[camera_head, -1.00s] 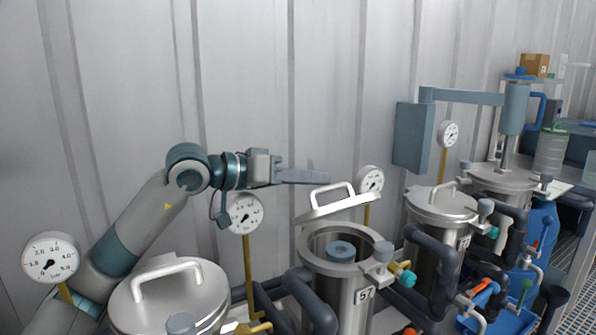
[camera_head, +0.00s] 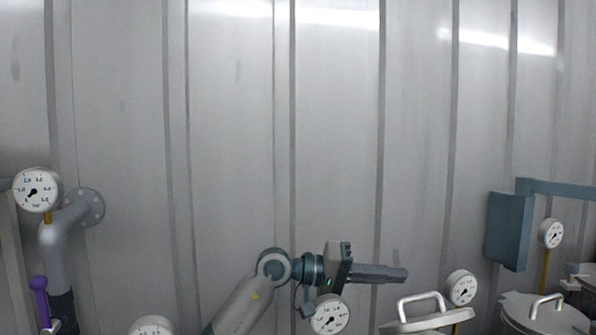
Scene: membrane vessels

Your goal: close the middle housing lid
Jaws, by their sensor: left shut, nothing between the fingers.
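The middle housing lid (camera_head: 428,320) shows at the bottom edge, right of centre, as a slanted metal plate with a pale bar handle (camera_head: 420,304). It looks raised, but its housing is below the frame, so the opening is hidden. My left gripper (camera_head: 402,274) points right, with its fingers shut and empty. The fingertips appear above and slightly left of the handle, with a visible gap. Whether they are in front of or behind the lid is hard to tell. My right gripper is not in view.
Round gauges stand below my left wrist (camera_head: 330,315) and right of the fingertips (camera_head: 461,288). A lid (camera_head: 545,314) of another housing is at the lower right, below a blue-grey box and arm (camera_head: 508,230). The corrugated wall (camera_head: 230,130) fills the back.

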